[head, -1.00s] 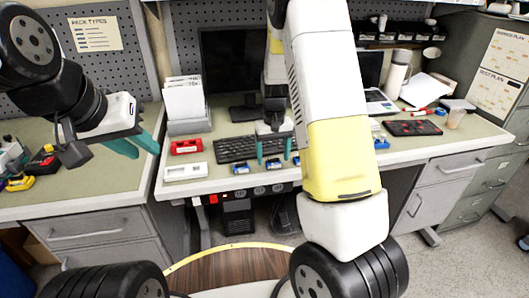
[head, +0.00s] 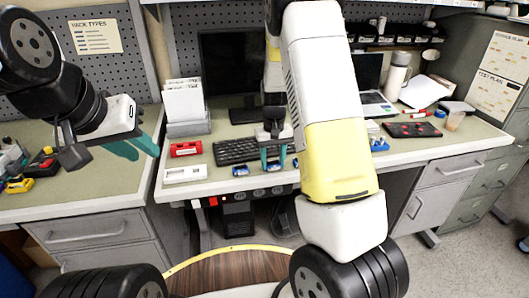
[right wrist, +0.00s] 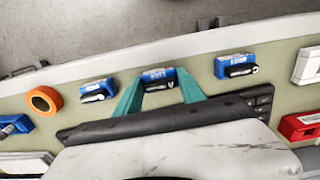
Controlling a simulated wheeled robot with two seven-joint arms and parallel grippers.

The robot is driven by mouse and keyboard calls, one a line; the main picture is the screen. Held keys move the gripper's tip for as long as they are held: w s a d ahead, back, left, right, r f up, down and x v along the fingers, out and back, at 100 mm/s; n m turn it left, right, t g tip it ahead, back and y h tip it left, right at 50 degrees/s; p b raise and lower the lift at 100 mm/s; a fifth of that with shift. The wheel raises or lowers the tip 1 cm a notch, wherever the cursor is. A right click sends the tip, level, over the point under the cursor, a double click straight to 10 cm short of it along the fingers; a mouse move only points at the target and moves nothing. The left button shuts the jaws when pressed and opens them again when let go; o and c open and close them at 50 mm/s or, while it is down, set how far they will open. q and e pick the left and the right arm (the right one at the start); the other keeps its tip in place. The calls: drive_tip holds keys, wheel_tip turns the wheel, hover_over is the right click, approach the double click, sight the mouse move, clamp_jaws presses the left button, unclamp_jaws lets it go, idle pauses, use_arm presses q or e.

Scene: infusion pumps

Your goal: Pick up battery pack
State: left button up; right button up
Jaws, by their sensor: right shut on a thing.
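Small blue battery packs lie in a row along the front of the bench. My right gripper (head: 273,159) points down with its teal fingers on either side of the middle pack (right wrist: 158,79). It is shut on this pack, which sits at the bench surface as far as I can tell. Another blue pack (right wrist: 98,90) lies to the left in the right wrist view, and one (right wrist: 235,66) to the right. My left gripper (head: 136,148) is held up at the left, open and empty.
A black keyboard (head: 236,151) lies just behind the packs. A red case (head: 186,148) and a white case (head: 185,173) are to the left. An orange ring (right wrist: 44,100) shows in the right wrist view. A laptop (head: 378,104) and bottle (head: 397,78) stand at the right.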

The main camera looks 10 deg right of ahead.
sight(273, 165)
drive_tip(key=shift+r, duration=0.45)
drive_tip(key=r, duration=0.2)
drive_tip(key=shift+s+r, duration=0.35)
drive_tip(key=shift+r, duration=0.05)
drive_tip(key=s+r, duration=0.1)
drive_tip(key=s, duration=1.4)
drive_tip(key=shift+s+d+r, duration=0.15)
